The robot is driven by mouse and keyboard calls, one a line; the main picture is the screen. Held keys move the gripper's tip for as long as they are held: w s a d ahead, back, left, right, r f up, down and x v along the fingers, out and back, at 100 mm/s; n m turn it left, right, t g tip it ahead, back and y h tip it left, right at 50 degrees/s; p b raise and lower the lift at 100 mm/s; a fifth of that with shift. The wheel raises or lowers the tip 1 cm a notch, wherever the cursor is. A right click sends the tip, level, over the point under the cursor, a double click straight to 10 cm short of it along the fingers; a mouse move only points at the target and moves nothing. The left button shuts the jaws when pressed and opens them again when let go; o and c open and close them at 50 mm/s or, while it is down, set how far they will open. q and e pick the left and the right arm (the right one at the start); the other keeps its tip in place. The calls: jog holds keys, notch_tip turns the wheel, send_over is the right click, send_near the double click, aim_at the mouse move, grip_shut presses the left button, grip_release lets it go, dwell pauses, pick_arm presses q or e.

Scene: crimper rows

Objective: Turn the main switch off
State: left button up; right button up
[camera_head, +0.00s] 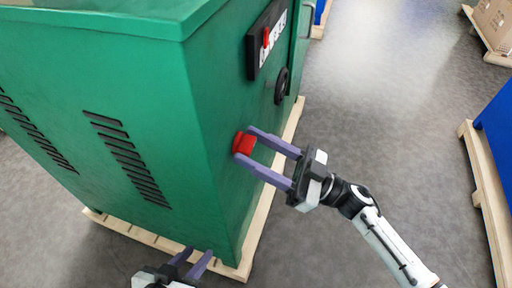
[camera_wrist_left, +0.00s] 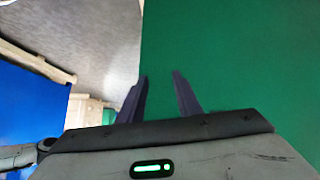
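A red main switch (camera_head: 244,143) sits on the right-hand face of a green machine cabinet (camera_head: 212,110), near its front corner. My right gripper (camera_head: 243,143) reaches it from the right, with one purple-grey finger above and one below the switch. The fingers stand apart and the switch fills much of the gap; I cannot tell whether they press on it. My left gripper (camera_head: 198,256) is low at the bottom edge of the head view, apart from the switch, open and empty. In the left wrist view its fingers (camera_wrist_left: 160,76) stand apart before the green cabinet wall (camera_wrist_left: 235,55).
The cabinet stands on a wooden pallet (camera_head: 262,205). A blue unit on a pallet (camera_head: 480,165) is at right. Grey floor (camera_head: 370,90) between is clear.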

jog(key=c, duration=0.7)
pick_arm(q)
jog(key=shift+f, duration=0.1)
pick_arm(e)
jog(key=shift+f+n, duration=0.1)
jog(key=shift+n, duration=0.3)
pick_arm(q)
jog(key=shift+w+d+f+b, duration=0.25)
jog(key=shift+f+b, duration=0.2)
jog(key=shift+b, duration=0.8)
jog(key=shift+w+d+f+b, duration=0.1)
jog(key=shift+d+f+b, duration=0.3)
jog(key=shift+b, duration=0.8)
pick_arm(e)
jog(key=shift+w+d+r+n+g+h, duration=0.15)
jog(key=shift+n+g+h, duration=0.8)
jog(key=shift+n, duration=2.6)
jog(key=shift+w+a+r+n+g+h, duration=0.15)
jog(key=shift+n+g, duration=1.65)
jog(key=shift+n, duration=1.8)
jog(key=shift+w+d+r+n+g+h, duration=0.15)
jog(key=shift+n+g+h, duration=0.85)
jog(key=shift+n, duration=2.55)
pick_arm(q)
jog(key=shift+a+f, duration=0.1)
pick_arm(e)
jog(key=shift+s+g+y, duration=0.1)
jog(key=shift+g+y, duration=0.2)
jog(key=shift+g, duration=0.05)
